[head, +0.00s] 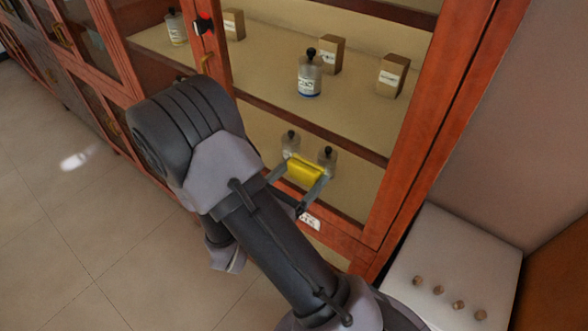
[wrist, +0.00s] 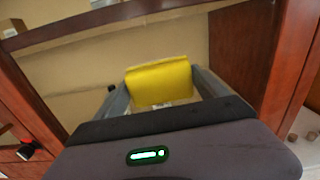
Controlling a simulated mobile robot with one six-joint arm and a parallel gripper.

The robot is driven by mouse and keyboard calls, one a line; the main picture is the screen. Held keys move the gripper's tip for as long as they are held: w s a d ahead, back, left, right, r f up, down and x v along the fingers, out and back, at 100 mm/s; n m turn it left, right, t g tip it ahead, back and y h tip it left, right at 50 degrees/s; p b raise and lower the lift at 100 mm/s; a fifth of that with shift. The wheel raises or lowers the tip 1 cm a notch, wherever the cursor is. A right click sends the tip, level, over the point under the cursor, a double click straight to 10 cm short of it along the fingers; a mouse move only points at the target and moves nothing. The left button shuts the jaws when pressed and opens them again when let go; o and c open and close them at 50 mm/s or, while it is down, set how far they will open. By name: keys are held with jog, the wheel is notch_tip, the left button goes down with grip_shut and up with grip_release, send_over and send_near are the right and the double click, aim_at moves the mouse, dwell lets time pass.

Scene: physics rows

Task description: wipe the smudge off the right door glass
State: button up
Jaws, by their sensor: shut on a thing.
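My gripper (head: 301,176) is shut on a yellow cloth or sponge (head: 304,170), which also shows between the fingers in the wrist view (wrist: 160,82). The gripper is in front of the lower part of the right door glass (head: 345,195), which is set in a red-brown wooden frame (head: 425,135). The yellow thing is very close to the glass; I cannot tell whether it touches. I cannot make out the smudge; the yellow thing and the fingers cover part of the pane.
Behind the glass, shelves hold bottles (head: 309,75) and small boxes (head: 392,76). A white-topped unit (head: 450,265) with several small brown pieces stands at right. Tiled floor (head: 60,230) is open at left.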

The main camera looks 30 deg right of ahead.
aim_at(288, 175)
jog(key=shift+s+d, duration=0.25)
jog(key=shift+s, duration=0.4)
jog(key=shift+s+d, duration=0.2)
jog(key=shift+s, duration=0.45)
jog(key=shift+s+d, duration=0.25)
jog(key=shift+s, duration=0.4)
jog(key=shift+w+a+p, duration=0.1)
jog(key=shift+w+a, duration=0.35)
jog(key=shift+w, duration=0.85)
jog(key=shift+w+a+p, duration=0.15)
jog(key=shift+w+a, duration=0.35)
jog(key=shift+w, duration=0.85)
jog(key=shift+w+a+p, duration=0.1)
jog(key=shift+w+a, duration=0.35)
jog(key=shift+w, duration=0.85)
jog(key=shift+p+v, duration=0.35)
jog(key=shift+v, duration=2.65)
jog(key=v, duration=0.3)
jog(key=shift+d+p, duration=0.1)
jog(key=shift+p, duration=0.2)
